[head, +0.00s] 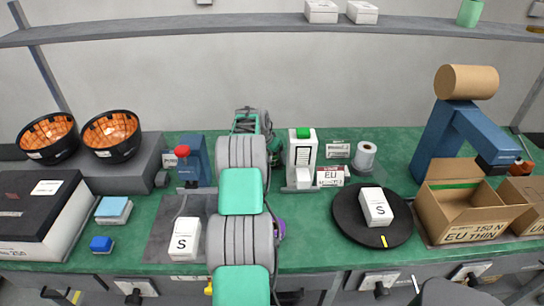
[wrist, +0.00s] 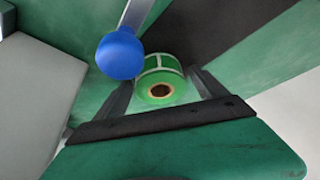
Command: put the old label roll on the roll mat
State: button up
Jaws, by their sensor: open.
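A green label roll with pale bands and a brown core (wrist: 160,88) shows in the wrist view, between the two fingers of my gripper (wrist: 162,92). My gripper is open; I cannot tell whether either finger touches the roll. In the head view my gripper (head: 248,124) is at the back of the bench, beyond my arm, and the green roll is not visible there. A white roll (head: 365,154) stands at the back, right of the white label machine (head: 302,150). I cannot make out which surface is the roll mat.
A blue ball on a grey rod (wrist: 120,55) is close to the roll's left. A blue press with a red knob (head: 194,158) stands left of my arm. A black round plate (head: 350,222) carries a white box, with an open carton (head: 460,218) farther right.

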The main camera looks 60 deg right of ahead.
jog(key=shift+a+r, duration=0.1)
jog(key=shift+r, duration=0.45)
jog(key=b+v, duration=0.1)
jog(key=v, duration=1)
jog(key=shift+a+r, duration=0.1)
